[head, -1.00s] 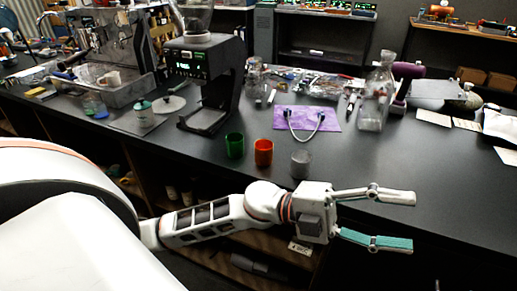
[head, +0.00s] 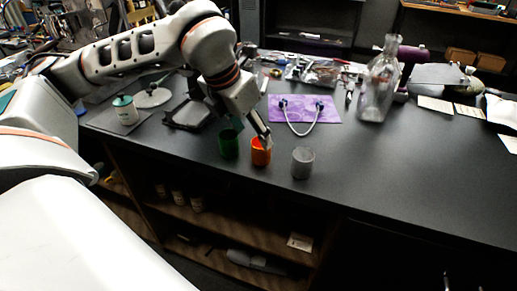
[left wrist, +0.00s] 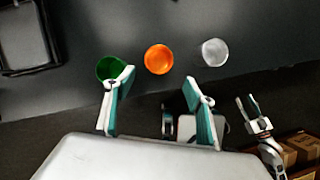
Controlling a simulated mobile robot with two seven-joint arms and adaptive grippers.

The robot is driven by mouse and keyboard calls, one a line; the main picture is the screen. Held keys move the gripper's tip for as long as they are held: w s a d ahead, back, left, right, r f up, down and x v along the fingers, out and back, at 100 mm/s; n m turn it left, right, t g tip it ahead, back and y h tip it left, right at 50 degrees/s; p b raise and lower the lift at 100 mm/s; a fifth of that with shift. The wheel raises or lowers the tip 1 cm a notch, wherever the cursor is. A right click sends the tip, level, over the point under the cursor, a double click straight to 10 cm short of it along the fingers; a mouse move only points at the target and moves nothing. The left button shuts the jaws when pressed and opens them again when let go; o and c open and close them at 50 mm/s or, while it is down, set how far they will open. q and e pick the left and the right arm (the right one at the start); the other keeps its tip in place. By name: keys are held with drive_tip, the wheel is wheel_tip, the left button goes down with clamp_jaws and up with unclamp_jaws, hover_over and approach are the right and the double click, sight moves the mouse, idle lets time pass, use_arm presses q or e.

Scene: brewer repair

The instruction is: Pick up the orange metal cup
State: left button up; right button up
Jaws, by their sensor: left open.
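The orange metal cup (head: 261,157) stands upright near the front edge of the black counter, between the green cup (head: 228,144) and the grey cup (head: 302,162). My left gripper (head: 252,128) is open and reaches down over the counter at the orange cup, one finger crossing its rim in the head view. In the left wrist view the orange cup (left wrist: 158,59) shows beyond the open fingers, between their lines. The green cup (left wrist: 109,68) is close to one fingertip there; contact is unclear. What looks like my right gripper (left wrist: 247,100) is low at the right, fingers apart.
A purple mat (head: 300,112) with a cable-like item lies behind the cups. A glass bottle (head: 379,82) stands to its right. A green-lidded canister (head: 125,110) is at the left. The counter right of the grey cup is clear.

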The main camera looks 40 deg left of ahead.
sight(261, 151)
use_arm(q)
drive_tip(key=shift+w+r+x, duration=0.1)
drive_tip(key=shift+w+x, duration=0.1)
drive_tip(key=shift+x, duration=1.05)
drive_tip(key=shift+w+r+x, duration=0.1)
drive_tip(key=shift+w+x, duration=0.05)
drive_tip(key=shift+x, duration=1.1)
drive_tip(key=shift+w+x, duration=0.2)
drive_tip(key=shift+x, duration=1.1)
drive_tip(key=shift+a, duration=0.2)
drive_tip(key=c, duration=1.2)
